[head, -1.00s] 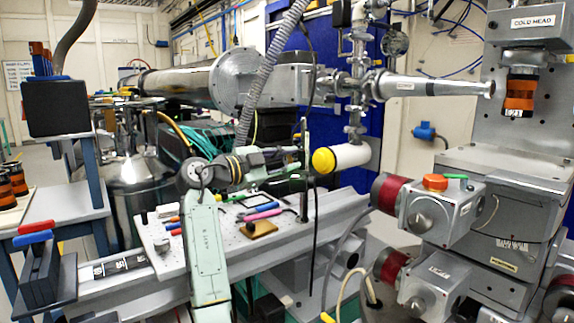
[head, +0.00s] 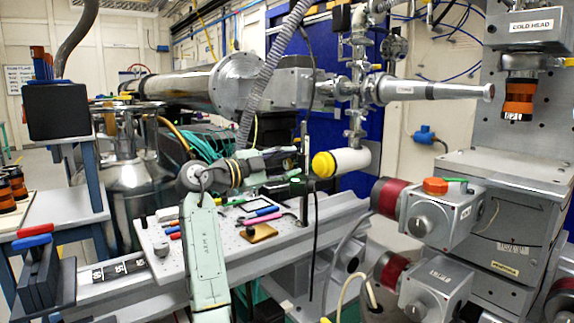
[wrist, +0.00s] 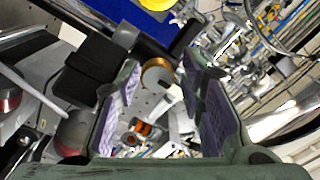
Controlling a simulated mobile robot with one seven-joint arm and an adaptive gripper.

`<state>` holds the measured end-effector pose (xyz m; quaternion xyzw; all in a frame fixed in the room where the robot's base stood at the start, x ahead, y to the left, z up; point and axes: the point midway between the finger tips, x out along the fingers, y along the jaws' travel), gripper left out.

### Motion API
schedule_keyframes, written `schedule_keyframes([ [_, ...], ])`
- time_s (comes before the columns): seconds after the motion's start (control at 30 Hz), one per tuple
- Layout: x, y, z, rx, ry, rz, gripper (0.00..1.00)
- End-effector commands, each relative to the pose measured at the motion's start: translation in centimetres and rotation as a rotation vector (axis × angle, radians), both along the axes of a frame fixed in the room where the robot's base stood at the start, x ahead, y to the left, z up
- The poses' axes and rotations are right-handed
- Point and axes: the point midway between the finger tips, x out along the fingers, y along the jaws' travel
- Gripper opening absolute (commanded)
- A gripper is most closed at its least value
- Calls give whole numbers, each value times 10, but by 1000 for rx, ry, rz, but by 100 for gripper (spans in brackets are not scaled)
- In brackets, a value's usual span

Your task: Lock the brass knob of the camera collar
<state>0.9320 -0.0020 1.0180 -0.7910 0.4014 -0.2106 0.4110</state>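A brass-coloured round knob (wrist: 157,74) shows in the wrist view, ahead of and between my fingertips, apart from both as far as I can see. A dark block (wrist: 90,70) lies just left of it, beside the left finger. My gripper (wrist: 160,82) is open and empty, with purple pads facing each other. In the head view my gripper (head: 287,166) points right at a dark upright post (head: 304,200). A white cylinder with a yellow cap (head: 345,161) is just right of the post. The knob is too small or hidden to make out in the head view.
A perforated plate (head: 205,262) below my gripper carries pens and a wooden block (head: 258,233). A grey corrugated hose (head: 262,85) hangs behind my arm. Grey boxes with red collars (head: 440,212) stand at the right. A black cable hangs near the post.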

Motion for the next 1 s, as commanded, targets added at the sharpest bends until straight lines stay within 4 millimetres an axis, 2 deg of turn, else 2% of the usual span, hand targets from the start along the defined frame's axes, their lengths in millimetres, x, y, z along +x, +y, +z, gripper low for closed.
schedule_keyframes([
  [0.37, -1, 1, -3, 3, 6, -2, 42],
  [0.47, -5, 8, -3, 2, 5, -1, 42],
  [0.8, -36, 49, -1, 1, 2, 0, 42],
  [1.0, -46, 63, 0, 0, 1, -1, 42],
])
